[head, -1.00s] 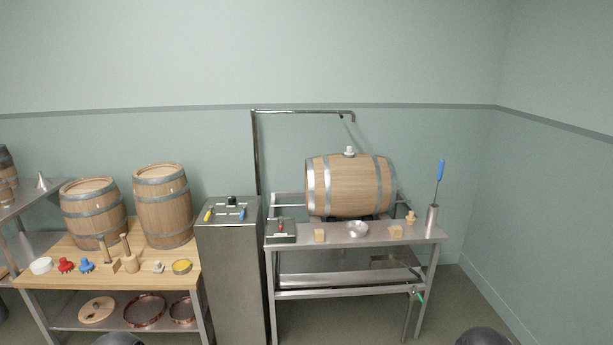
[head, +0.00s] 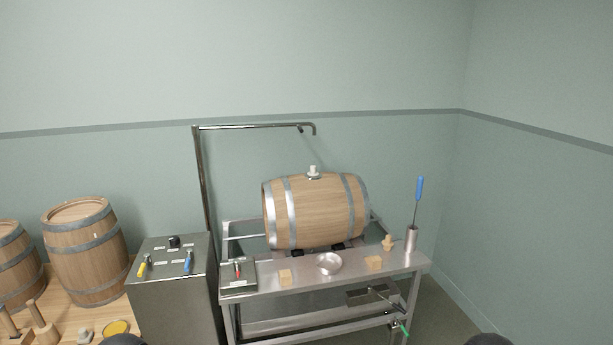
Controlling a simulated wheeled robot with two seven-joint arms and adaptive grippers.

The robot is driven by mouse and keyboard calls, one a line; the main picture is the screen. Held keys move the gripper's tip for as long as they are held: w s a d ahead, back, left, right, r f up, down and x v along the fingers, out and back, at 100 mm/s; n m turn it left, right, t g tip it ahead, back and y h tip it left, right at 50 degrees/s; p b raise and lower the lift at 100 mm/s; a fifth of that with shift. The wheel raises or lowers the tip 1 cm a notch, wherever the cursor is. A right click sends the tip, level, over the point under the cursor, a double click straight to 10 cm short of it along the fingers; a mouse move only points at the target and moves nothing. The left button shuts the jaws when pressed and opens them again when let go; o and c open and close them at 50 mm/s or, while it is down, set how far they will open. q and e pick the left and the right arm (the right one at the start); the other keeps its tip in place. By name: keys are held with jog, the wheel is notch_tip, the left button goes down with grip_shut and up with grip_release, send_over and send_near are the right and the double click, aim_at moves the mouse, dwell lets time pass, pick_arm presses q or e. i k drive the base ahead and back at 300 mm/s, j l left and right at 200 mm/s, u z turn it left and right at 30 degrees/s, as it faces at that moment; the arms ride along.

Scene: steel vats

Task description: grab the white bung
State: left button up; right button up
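A white bung (head: 313,170) sits upright in the top of the lying wooden barrel (head: 318,212), which rests on a steel stand. Neither of my grippers shows in the head view; only dark rounded parts of me show at the bottom edge.
The steel bench (head: 345,270) holds a metal bowl (head: 329,263), wooden blocks, a wooden bung (head: 388,242) and a blue-handled tool (head: 419,190) in a holder. A steel control cabinet (head: 170,295) stands left. A bent pipe (head: 255,127) reaches above and behind the barrel.

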aim_at(313, 174)
jog(key=i+l+u, duration=0.15)
jog(key=u, duration=0.3)
jog(key=i+l+u, duration=0.15)
jog(key=u, duration=0.25)
jog(key=i+l+u, duration=0.1)
jog(key=l+u, duration=0.35)
jog(key=j, duration=0.1)
